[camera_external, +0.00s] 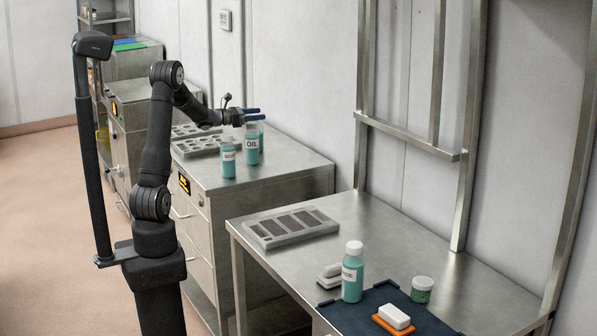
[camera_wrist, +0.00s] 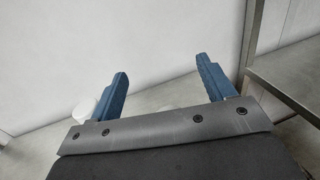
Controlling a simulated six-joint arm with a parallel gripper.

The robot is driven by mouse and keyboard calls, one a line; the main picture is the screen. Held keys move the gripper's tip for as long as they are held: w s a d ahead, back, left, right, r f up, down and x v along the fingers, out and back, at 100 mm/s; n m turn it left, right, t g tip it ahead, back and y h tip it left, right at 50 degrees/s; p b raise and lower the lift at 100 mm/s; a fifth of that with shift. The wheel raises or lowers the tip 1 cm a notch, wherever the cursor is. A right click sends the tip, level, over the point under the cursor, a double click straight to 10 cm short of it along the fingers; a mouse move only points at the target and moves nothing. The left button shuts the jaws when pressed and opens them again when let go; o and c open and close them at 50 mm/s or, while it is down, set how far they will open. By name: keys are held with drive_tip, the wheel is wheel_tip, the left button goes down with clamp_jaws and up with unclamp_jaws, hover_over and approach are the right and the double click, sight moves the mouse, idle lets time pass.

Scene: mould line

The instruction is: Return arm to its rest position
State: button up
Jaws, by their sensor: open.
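My arm stands upright from its base, and its forearm reaches out over the metal cabinet (camera_external: 270,165). My gripper (camera_external: 253,113) is high over the cabinet top, just above a teal bottle labelled OIL (camera_external: 251,145). In the wrist view its two blue fingers (camera_wrist: 162,72) are spread apart with nothing between their tips. A white cap (camera_wrist: 84,110) shows beside the left finger in that view. I cannot tell whether the gripper touches the OIL bottle.
Another teal bottle (camera_external: 228,160) stands beside it, with grey moulds (camera_external: 198,146) behind. On the near table (camera_external: 395,235) are a compartment mould (camera_external: 290,227), a capped teal bottle (camera_external: 352,280), a green jar (camera_external: 422,290), and white soap (camera_external: 394,315) on an orange dish. A metal frame (camera_external: 410,135) rises behind the near table.

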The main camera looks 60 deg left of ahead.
wheel_tip(320, 180, up, 4)
drive_tip(key=shift+w+d+f, duration=0.1)
drive_tip(key=shift+d+f, duration=0.05)
drive_tip(key=shift+f, duration=0.1)
drive_tip(key=w+d+m+g+h, duration=0.1)
drive_tip(key=w+d+h, duration=0.1)
drive_tip(key=w+d, duration=0.5)
drive_tip(key=w+d+m+g+h, duration=0.1)
drive_tip(key=w+d+m+h, duration=0.1)
drive_tip(key=d, duration=0.9)
drive_tip(key=w+d+m+h, duration=0.1)
drive_tip(key=w+d+h, duration=0.1)
drive_tip(key=w+d, duration=0.5)
drive_tip(key=s+d+m+g+h, duration=0.2)
drive_tip(key=d+m+g+h, duration=0.2)
drive_tip(key=d, duration=2.8)
drive_tip(key=shift+f+g, duration=0.15)
drive_tip(key=shift+g, duration=0.15)
